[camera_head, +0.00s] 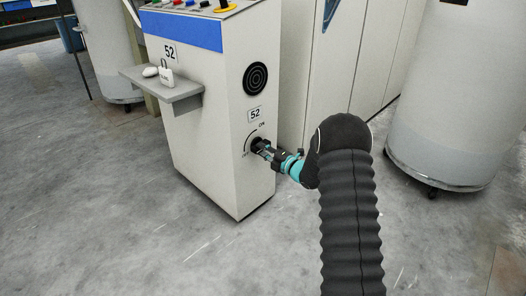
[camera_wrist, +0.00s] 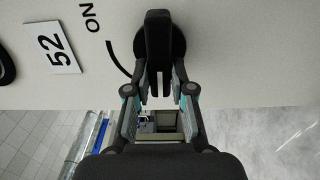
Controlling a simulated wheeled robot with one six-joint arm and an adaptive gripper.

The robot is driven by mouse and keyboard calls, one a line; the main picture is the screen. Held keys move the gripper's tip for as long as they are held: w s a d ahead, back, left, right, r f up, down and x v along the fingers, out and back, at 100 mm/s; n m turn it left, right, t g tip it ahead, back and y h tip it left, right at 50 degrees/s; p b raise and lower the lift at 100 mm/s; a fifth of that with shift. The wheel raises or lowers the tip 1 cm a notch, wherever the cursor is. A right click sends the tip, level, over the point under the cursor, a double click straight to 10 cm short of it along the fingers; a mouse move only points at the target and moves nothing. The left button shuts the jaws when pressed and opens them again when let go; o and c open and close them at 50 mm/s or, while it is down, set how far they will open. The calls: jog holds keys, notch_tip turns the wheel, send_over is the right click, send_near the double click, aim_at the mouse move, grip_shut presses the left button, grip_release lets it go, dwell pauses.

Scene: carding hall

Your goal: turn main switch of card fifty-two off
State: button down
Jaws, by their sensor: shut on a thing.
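The control cabinet of card 52 (camera_head: 215,120) is white with a blue band and carries two "52" plates. Its main switch is a black rotary knob (camera_wrist: 156,20) on the lower side panel, under the plate (camera_wrist: 53,48), with "ON" lettering beside it. My gripper (camera_head: 262,148) reaches the knob from the right, and its fingers are shut on the knob. In the wrist view my gripper (camera_wrist: 160,75) hides part of the knob.
A grey shelf (camera_head: 185,92) juts from the cabinet's left side, holding a white padlock (camera_head: 166,76) and a small white object (camera_head: 150,72). A large white can (camera_head: 440,110) on castors stands at right. Grey floor (camera_head: 110,200) lies open at left.

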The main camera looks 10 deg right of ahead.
jog(key=shift+a, duration=0.15)
jog(key=c, duration=1)
grip_release()
jog(key=v, duration=1.2)
